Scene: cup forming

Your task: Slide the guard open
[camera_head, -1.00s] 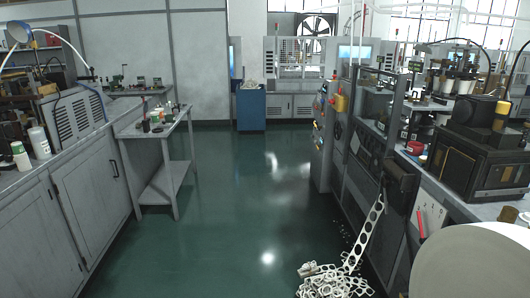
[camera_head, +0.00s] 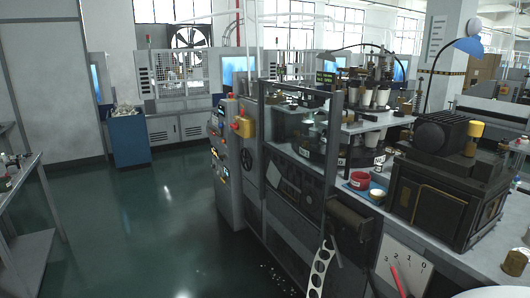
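The cup forming machine stands right of centre, with white paper cups (camera_head: 382,97) on its upper part. A dark metal guard frame (camera_head: 331,150) with a see-through panel (camera_head: 288,118) stands along its aisle side. I cannot tell from here whether the guard is shut or partly open. The grey control cabinet (camera_head: 229,165) with a yellow box and several buttons stands at the frame's far end. Neither of my grippers is in view.
Green floor (camera_head: 150,225) is free left of the machine. A blue bin (camera_head: 128,138) stands at the back, and a grey side table (camera_head: 32,220) at the left edge. A punched white strip (camera_head: 320,268) hangs at the machine's front. A black motor unit (camera_head: 447,180) sits on the right bench.

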